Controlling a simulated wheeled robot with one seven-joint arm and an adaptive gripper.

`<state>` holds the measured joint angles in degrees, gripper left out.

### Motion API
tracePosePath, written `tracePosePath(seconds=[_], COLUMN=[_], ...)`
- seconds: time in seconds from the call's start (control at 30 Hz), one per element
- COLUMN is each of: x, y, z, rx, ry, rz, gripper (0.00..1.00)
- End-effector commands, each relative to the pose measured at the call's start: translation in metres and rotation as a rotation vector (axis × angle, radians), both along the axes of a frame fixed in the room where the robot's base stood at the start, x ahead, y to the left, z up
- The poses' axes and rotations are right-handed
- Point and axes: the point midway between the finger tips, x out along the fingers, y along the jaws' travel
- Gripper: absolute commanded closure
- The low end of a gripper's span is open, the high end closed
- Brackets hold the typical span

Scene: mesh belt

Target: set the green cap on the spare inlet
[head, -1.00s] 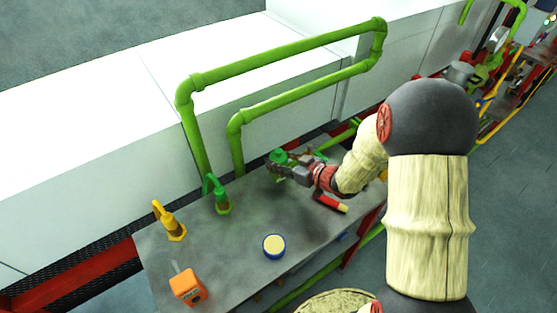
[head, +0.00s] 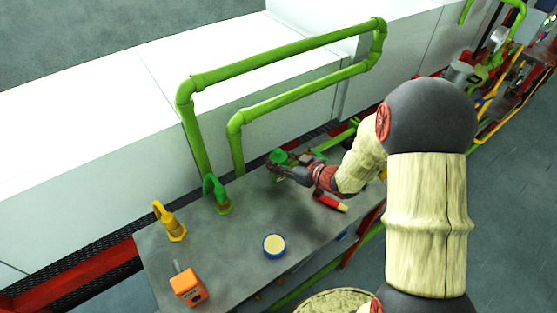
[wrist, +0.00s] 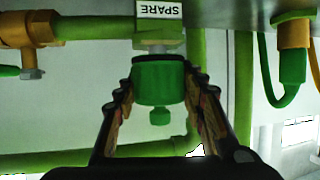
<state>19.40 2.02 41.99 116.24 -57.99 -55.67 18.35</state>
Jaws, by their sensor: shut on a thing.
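The green cap (wrist: 158,82) sits between the two fingers of my gripper (wrist: 160,95) in the wrist view, with a small green knob on its far end. My gripper is shut on it, fingers along both sides. The spare inlet (wrist: 158,46), a pale metal fitting on a green pipe, lies in line with the cap, right against its rim in the picture; I cannot tell whether the cap is seated. A white SPARE label (wrist: 158,9) marks it. In the head view my gripper (head: 275,169) is at the back of the bench beside green parts (head: 280,155); the inlet cannot be made out there.
The grey bench (head: 235,250) carries a green hooked pipe (head: 215,192), a yellow hooked fitting (head: 168,222), a blue-rimmed round tin (head: 274,246), an orange box (head: 188,287) and a red-handled tool (head: 330,202). Tall green pipes (head: 190,130) rise behind. A brass valve (wrist: 32,32) flanks the inlet.

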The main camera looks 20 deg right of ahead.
Motion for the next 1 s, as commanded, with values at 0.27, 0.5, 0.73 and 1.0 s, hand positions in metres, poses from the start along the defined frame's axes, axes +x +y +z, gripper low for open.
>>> tracePosePath(seconds=[0.27, 0.5, 0.73, 1.0], x=[0.0002, 0.0002, 0.0001, 0.0002], y=[0.0, 0.0, 0.0, -0.0001], z=[0.0009, 0.0003, -0.0019, -0.0069], rx=[0.0, -0.001, 0.0, 0.0], ry=[0.0, 0.0, 0.0, 0.0], rz=[0.0, 0.0, 0.0, 0.0], gripper=[0.89, 0.89, 0.89, 0.89])
